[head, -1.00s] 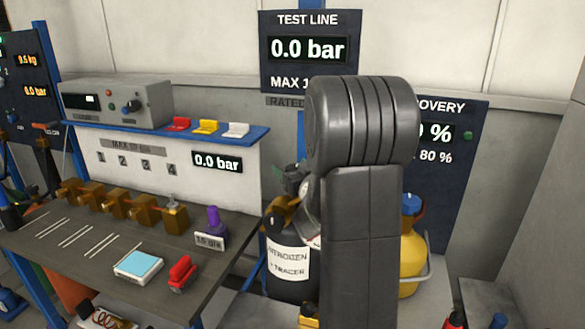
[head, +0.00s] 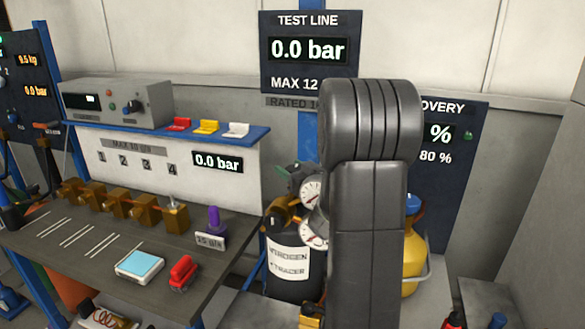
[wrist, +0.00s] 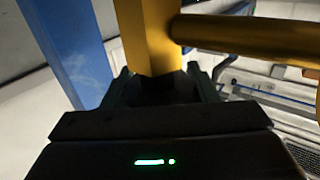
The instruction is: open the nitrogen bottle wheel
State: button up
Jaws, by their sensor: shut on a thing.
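The nitrogen bottle (head: 288,264) stands behind the bench's right end in the head view, dark with a white label. Brass fittings (head: 281,206) and two round white gauges (head: 312,193) sit at its top. A dark green part (head: 294,173) shows above them; I cannot tell if it is the wheel. In the wrist view my gripper (wrist: 160,82) has its two dark fingers on either side of a brass-yellow upright part (wrist: 147,38) and is shut on it. A yellow bar (wrist: 245,36) runs right from it. My arm hides the bottle's right side in the head view.
The bench (head: 75,262) with brass valves and a red clamp-like item lies left. A blue post (wrist: 70,45) stands close left of the gripper. A yellow cylinder (head: 411,262) stands right of my arm. The test line panel (head: 309,50) reads 0.0 bar.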

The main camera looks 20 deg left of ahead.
aim_at(289, 168)
jog(key=n+g+y+p, duration=0.1)
jog(key=n+g, duration=0.1)
jog(key=g, duration=0.1)
jog(key=n+g+y+p, duration=0.1)
jog(key=n+g, duration=0.1)
jog(key=g, duration=0.1)
jog(key=n+g+y+p, duration=0.1)
jog(key=n+g, duration=0.1)
jog(key=shift+s+a+r+g, duration=0.1)
jog(key=shift+s+g, duration=0.25)
jog(key=shift+g, duration=0.05)
jog(key=n+g, duration=0.2)
jog(key=g, duration=0.1)
jog(key=n+g+h+p, duration=0.1)
jog(key=g, duration=0.1)
jog(key=s+n+g+p, duration=0.1)
jog(key=n+g, duration=0.1)
jog(key=g, duration=0.1)
jog(key=shift+n+g+h, duration=0.3)
jog(key=o, duration=1)
notch_tip(289, 168, up, 10)
jog(key=shift+f+b, duration=0.1)
jog(key=shift+b, duration=0.3)
